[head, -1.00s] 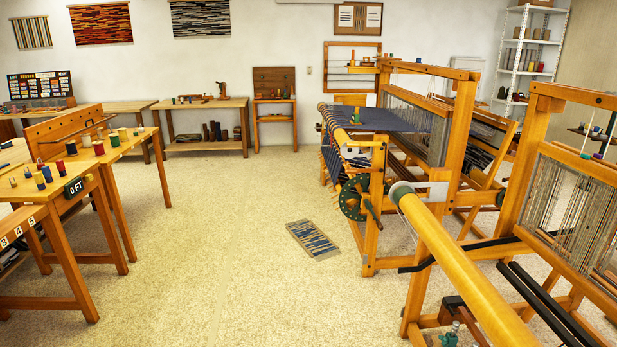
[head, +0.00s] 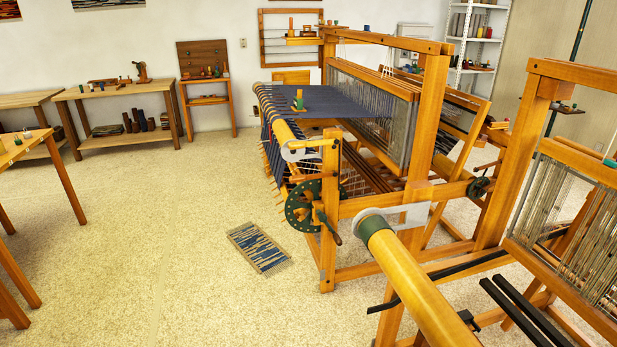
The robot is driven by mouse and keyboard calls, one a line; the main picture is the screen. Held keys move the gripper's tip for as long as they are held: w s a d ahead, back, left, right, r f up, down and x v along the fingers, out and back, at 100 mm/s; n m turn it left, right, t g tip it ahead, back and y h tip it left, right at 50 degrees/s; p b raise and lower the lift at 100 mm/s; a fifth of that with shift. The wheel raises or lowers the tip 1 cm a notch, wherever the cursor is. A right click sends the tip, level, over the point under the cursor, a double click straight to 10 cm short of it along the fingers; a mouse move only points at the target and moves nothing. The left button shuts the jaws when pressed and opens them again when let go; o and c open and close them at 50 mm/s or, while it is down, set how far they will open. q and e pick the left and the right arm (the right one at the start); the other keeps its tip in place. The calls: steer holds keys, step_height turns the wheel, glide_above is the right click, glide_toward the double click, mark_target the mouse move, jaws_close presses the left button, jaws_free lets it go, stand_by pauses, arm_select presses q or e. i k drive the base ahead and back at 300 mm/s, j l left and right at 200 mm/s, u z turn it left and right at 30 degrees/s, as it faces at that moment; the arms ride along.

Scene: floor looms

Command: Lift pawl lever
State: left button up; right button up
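A dark green ratchet wheel (head: 302,207) is on the near side of the floor loom with blue cloth. A small lever (head: 327,226) with a dark lower end lies against the wheel's right side; I cannot tell for certain that it is the pawl lever. The loom's wooden front post (head: 328,255) stands just right of the wheel. Blue cloth (head: 322,101) is stretched over the loom's front beam. Neither of my grippers is in view.
A second loom fills the right, its thick yellow beam (head: 425,295) pointing toward me at the bottom. A striped blue rug (head: 258,248) lies on the floor before the first loom. The pale floor (head: 150,250) at centre left is open. A table (head: 25,150) stands at the left edge.

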mark_target(301, 177)
steer(key=z, duration=0.55)
steer(key=i+j+z, duration=0.3)
steer(key=j+z, duration=0.25)
steer(key=j, duration=0.2)
steer(key=i+j+z, duration=0.15)
steer(key=j+z, duration=0.15)
steer(key=j, duration=0.15)
steer(key=j+z, duration=0.3)
steer(key=j, duration=0.15)
steer(key=i+j, duration=0.1)
steer(key=j, duration=0.8)
steer(key=i+j, duration=0.1)
steer(key=j, duration=0.8)
steer(key=z, duration=0.05)
